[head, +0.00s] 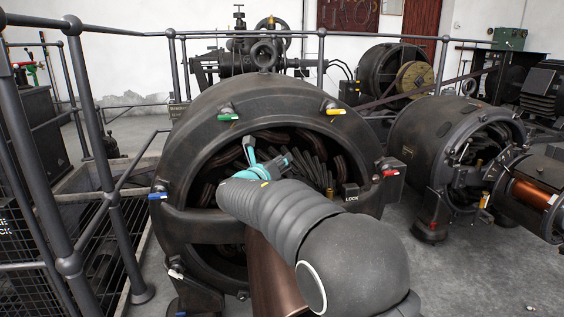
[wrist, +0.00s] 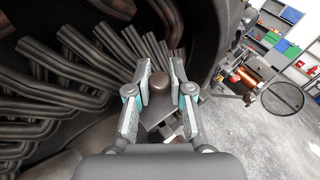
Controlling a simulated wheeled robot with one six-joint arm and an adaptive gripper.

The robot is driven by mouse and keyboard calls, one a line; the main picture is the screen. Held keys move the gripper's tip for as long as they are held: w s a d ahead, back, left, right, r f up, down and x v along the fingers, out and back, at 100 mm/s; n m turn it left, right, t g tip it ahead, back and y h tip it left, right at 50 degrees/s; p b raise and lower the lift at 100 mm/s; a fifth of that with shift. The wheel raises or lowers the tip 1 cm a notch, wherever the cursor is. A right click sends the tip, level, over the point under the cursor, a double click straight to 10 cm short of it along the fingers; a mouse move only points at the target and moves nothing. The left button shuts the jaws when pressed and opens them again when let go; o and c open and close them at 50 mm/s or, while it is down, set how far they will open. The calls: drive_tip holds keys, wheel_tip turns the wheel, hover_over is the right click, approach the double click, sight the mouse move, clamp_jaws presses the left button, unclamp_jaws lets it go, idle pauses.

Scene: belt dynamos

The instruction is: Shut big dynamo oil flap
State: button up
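The big dynamo (head: 250,92) stands in the middle of the head view, a large dark round housing with an open front and dark winding bars inside. My gripper (head: 264,158) reaches into that opening, in front of the bars. In the wrist view my gripper (wrist: 162,68) has its two fingers apart. A dark part with a brownish rounded top (wrist: 158,82) shows between and below the fingers; I cannot tell whether it is the oil flap or whether the fingers touch it. My arm hides the lower middle of the dynamo in the head view.
Winding bars (wrist: 80,70) crowd the left of the wrist view. Small coloured tags, such as a green one (head: 229,117) and a red one (head: 390,173), sit around the rim. Railings (head: 97,150) stand at left.

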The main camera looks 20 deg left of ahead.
clamp_jaws()
drive_tip(key=shift+r+p, duration=0.1)
drive_tip(key=shift+p, duration=0.35)
drive_tip(key=shift+w+d+m+g+p, duration=0.2)
drive_tip(key=shift+d+m+g+p, duration=0.1)
drive_tip(key=shift+m+g+p, duration=0.65)
drive_tip(key=p, duration=0.1)
drive_tip(key=f+m+g+y+p, duration=0.1)
drive_tip(key=shift+w+d+p, duration=0.2)
drive_tip(key=shift+d+p, duration=0.05)
drive_tip(key=shift+p, duration=0.1)
drive_tip(key=shift+d+f+m+g+y+p, duration=0.1)
drive_tip(key=shift+f+m+g+y+p, duration=0.3)
drive_tip(key=shift+m, duration=0.15)
drive_tip(key=o, duration=0.8)
unclamp_jaws()
drive_tip(key=shift+c, duration=0.2)
